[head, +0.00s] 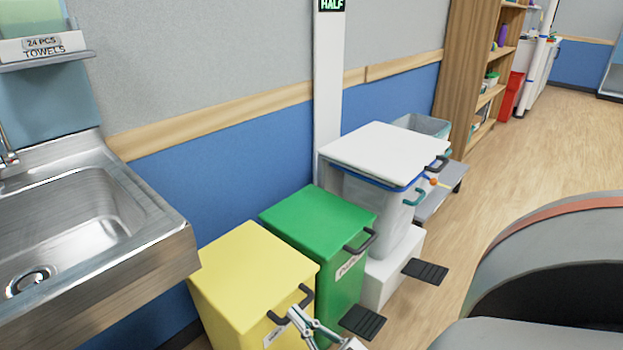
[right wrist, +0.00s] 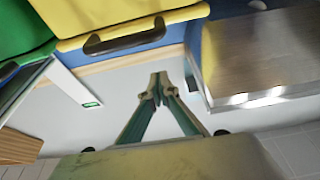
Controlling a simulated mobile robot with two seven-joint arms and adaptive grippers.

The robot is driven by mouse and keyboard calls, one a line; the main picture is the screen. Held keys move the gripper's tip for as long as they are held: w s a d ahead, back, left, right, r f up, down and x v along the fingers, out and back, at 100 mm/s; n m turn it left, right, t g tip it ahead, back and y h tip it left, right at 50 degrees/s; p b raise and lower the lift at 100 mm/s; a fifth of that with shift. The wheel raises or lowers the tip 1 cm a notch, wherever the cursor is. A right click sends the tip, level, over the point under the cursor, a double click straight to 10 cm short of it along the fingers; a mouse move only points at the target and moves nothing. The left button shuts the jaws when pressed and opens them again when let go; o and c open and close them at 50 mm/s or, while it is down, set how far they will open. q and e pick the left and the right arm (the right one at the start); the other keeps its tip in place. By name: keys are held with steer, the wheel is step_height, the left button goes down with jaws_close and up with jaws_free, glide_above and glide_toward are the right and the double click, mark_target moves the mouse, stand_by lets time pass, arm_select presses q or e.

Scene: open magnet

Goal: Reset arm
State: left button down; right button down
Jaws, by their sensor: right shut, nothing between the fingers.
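My right gripper (head: 295,314) shows at the bottom edge of the head view, in front of the yellow bin (head: 245,275) and close to its dark handle (head: 290,305). I cannot tell from the head view whether it touches the handle. In the right wrist view the fingers (right wrist: 158,86) meet at their tips with nothing between them. The yellow bin's handle (right wrist: 124,38) is there too, apart from the fingertips in the picture. The yellow lid lies flat and closed. My left gripper is not in view.
A steel sink (head: 80,225) stands left. A green bin (head: 318,230) and a white-lidded bin (head: 385,152) stand right of the yellow one, with black pedals (head: 363,321) in front. A wooden shelf (head: 470,75) is behind.

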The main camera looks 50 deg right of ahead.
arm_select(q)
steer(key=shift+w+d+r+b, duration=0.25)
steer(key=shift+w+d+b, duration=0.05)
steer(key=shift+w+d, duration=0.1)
arm_select(e)
steer(key=s+f, duration=0.5)
steer(key=s, duration=0.3)
steer(key=shift+a+f, duration=0.15)
steer(key=shift+f, duration=0.1)
